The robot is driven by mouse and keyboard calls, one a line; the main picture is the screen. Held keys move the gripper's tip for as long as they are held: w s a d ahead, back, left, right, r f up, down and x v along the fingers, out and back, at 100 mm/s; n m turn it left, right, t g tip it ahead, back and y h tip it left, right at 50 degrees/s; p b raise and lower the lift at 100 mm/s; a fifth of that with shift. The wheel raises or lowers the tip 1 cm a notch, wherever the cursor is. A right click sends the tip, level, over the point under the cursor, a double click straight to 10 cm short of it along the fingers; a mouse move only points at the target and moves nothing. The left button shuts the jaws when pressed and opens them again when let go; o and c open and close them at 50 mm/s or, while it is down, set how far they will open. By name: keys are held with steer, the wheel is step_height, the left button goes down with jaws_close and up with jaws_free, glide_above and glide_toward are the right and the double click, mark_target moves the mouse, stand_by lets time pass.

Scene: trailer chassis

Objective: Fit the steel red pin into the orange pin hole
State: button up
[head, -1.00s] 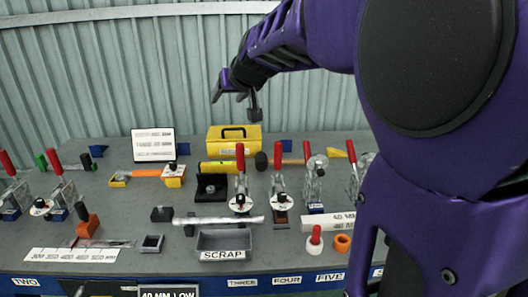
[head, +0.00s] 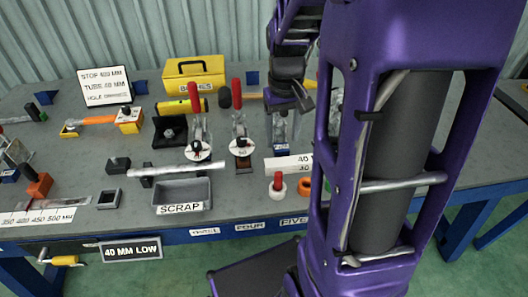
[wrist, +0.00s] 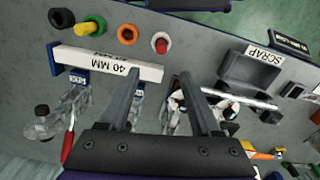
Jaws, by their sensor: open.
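The red pin (head: 278,182) stands upright in a white ring on the bench, near the front edge. It also shows in the wrist view (wrist: 160,44) as a red top within the pale ring. The orange ring with a dark hole (head: 304,187) is just right of it, partly hidden by my arm; in the wrist view the orange ring (wrist: 127,34) looks empty. My gripper (wrist: 158,76) points down with its two fingers apart and nothing between them. In the head view my gripper (head: 302,98) hangs above the bench, behind the pin and ring.
A white 40 MM block (wrist: 107,63) lies beside the rings. A yellow piece (wrist: 88,28) and a black knob (wrist: 61,18) stand past the orange ring. Toggle clamps with red handles (head: 237,97) stand behind. The SCRAP tray (head: 183,193) is to the left.

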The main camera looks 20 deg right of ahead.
mark_target(279, 174)
step_height(279, 174, down, 17)
steer(key=shift+a+r+b, duration=0.1)
steer(key=shift+r+b, duration=0.1)
steer(key=shift+b, duration=0.75)
jaws_close()
